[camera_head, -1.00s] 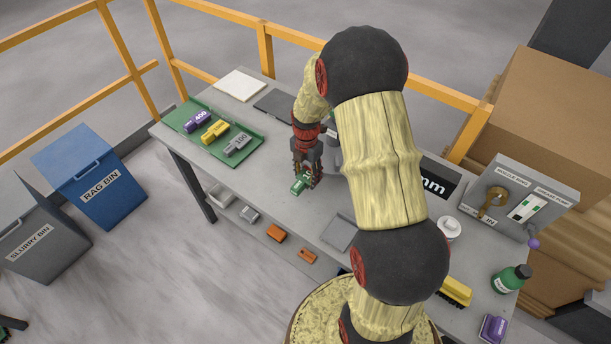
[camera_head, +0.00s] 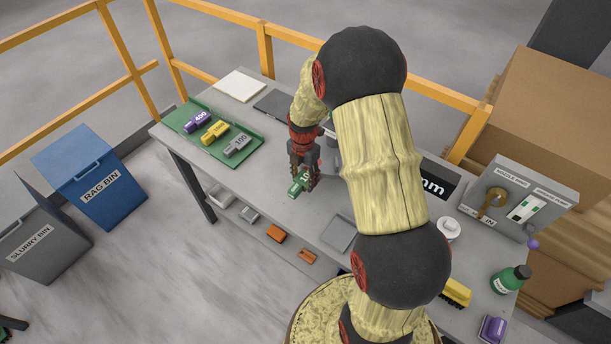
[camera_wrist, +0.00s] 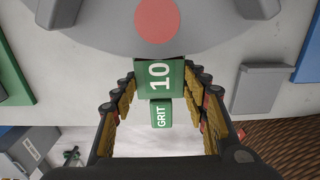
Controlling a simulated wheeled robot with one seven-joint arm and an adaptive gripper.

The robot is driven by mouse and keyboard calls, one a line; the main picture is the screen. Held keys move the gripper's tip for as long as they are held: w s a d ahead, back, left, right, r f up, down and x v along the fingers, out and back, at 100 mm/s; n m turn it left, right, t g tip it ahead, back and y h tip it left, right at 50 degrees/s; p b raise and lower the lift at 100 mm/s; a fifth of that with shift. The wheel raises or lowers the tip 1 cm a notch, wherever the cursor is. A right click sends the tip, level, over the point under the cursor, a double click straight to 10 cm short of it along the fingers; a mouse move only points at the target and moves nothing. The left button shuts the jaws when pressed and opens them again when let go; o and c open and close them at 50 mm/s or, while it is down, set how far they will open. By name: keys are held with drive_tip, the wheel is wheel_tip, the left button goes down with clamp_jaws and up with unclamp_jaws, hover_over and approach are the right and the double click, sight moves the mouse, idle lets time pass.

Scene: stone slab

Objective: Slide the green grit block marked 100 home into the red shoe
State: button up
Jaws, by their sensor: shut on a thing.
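My gripper (camera_head: 303,181) is shut on the green grit block (camera_head: 296,188), above the front part of the slab. In the wrist view the block (camera_wrist: 160,78) sits between my gripper's fingers (camera_wrist: 160,98). "10" and "GRIT" are readable; any further digit is hidden. Its far end meets the edge of a grey round plate (camera_wrist: 110,28) in the picture; I cannot tell whether they touch. The plate has a red round spot (camera_wrist: 157,20) in its middle. I cannot make out the red shoe for certain. In the head view my arm covers most of the plate.
A green tray (camera_head: 253,153) at the left holds purple, yellow and grey blocks. A grey flat pad (camera_head: 340,233) lies right of my gripper. A grey control box (camera_head: 545,195), a green bottle (camera_head: 511,279) and a white cup (camera_head: 448,229) stand at the right.

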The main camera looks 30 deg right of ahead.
drive_tip(key=shift+s+a+r, duration=0.1)
drive_tip(key=shift+s+a, duration=0.1)
drive_tip(key=shift+a, duration=0.3)
drive_tip(key=shift+s+a, duration=0.2)
drive_tip(key=shift+a, duration=0.25)
drive_tip(key=shift+f, duration=0.2)
idle(0.7)
drive_tip(key=shift+w+d, duration=0.35)
drive_tip(key=shift+d, duration=0.55)
drive_tip(key=shift+w+d, duration=0.35)
drive_tip(key=shift+d, duration=0.5)
idle(1.5)
drive_tip(key=shift+s+a+r+p, duration=0.1)
drive_tip(key=shift+a+p, duration=0.1)
drive_tip(key=shift+p, duration=0.1)
drive_tip(key=shift+s+a+r, duration=0.1)
drive_tip(key=shift+s+a, duration=0.2)
drive_tip(key=shift+a, duration=0.5)
drive_tip(key=shift+s+a+r, duration=0.1)
drive_tip(key=shift+s+a, duration=0.15)
drive_tip(key=shift+a, duration=0.5)
drive_tip(key=shift+f, duration=0.1)
drive_tip(key=shift+f+p, duration=0.15)
drive_tip(key=shift+p, duration=0.15)
idle(0.7)
